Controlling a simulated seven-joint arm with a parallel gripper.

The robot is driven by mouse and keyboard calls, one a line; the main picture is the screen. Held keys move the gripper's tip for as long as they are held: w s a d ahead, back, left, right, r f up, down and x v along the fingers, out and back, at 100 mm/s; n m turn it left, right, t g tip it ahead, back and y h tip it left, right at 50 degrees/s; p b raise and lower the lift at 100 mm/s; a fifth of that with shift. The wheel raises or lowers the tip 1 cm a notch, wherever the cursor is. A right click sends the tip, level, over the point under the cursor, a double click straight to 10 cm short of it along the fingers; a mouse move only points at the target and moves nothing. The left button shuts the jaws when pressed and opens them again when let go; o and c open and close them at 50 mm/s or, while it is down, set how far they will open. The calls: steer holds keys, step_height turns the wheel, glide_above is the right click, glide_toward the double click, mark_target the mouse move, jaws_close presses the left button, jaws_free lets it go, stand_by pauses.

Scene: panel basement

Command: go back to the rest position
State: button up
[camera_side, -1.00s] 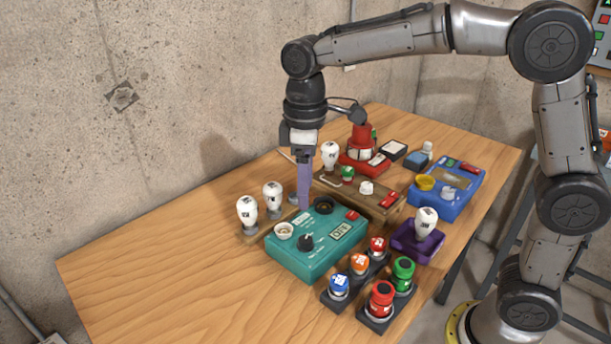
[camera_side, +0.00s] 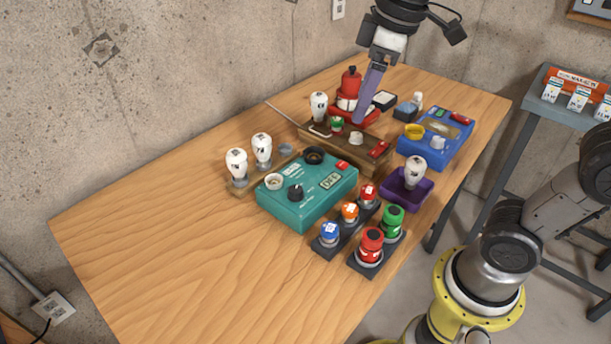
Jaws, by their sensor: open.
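My gripper (camera_side: 361,117) hangs at the top of the view, with its purple finger pointing down and slightly left. In the picture its tip overlaps the area of the brown wooden block (camera_side: 345,140) and the red device (camera_side: 349,97). It appears raised above the table (camera_side: 180,240) and holds nothing that I can see. Only one finger shows clearly; the other is hidden behind it. Much of my arm is out of the frame.
A teal box (camera_side: 300,205) with a dial, white bulbs (camera_side: 237,166), a blue box (camera_side: 440,140), a purple tray (camera_side: 406,193) and several coloured buttons (camera_side: 371,243) crowd the table's right half. The left half is clear. A concrete wall (camera_side: 200,70) stands behind; a side stand (camera_side: 560,110) is at right.

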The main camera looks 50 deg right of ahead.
steer(key=s+d+f+m+t, duration=0.2)
steer(key=s+f+m, duration=0.3)
steer(key=s+f, duration=0.3)
steer(key=s+d, duration=0.1)
steer(key=s, duration=0.3)
steer(key=shift+t, duration=0.4)
